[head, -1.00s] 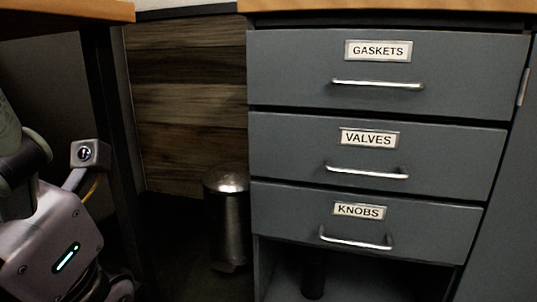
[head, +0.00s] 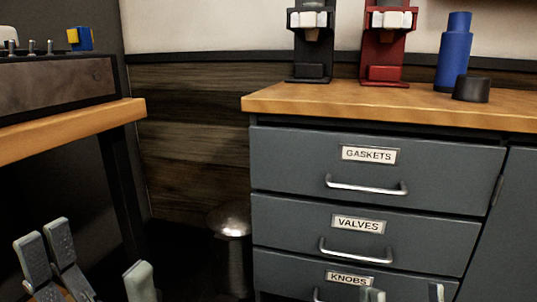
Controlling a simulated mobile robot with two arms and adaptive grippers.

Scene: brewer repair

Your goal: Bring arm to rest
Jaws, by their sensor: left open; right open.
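My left gripper (head: 92,270) shows at the lower left of the head view, with grey finger pads pointing up and a gap between them. It is open and empty, in front of the dark space below the left bench. My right gripper (head: 405,294) barely shows at the bottom edge, in front of the KNOBS drawer (head: 300,275). Only two pale fingertips are visible, spread apart, with nothing seen between them. The rest of the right gripper is below the picture.
A grey cabinet has shut GASKETS (head: 285,160) and VALVES (head: 285,218) drawers. On its wooden top (head: 280,100) stand a black brewer (head: 307,50), a red brewer (head: 384,50), a blue cylinder (head: 454,50) and a black cup-like piece (head: 471,89). A metal bin (head: 232,222) stands left of it.

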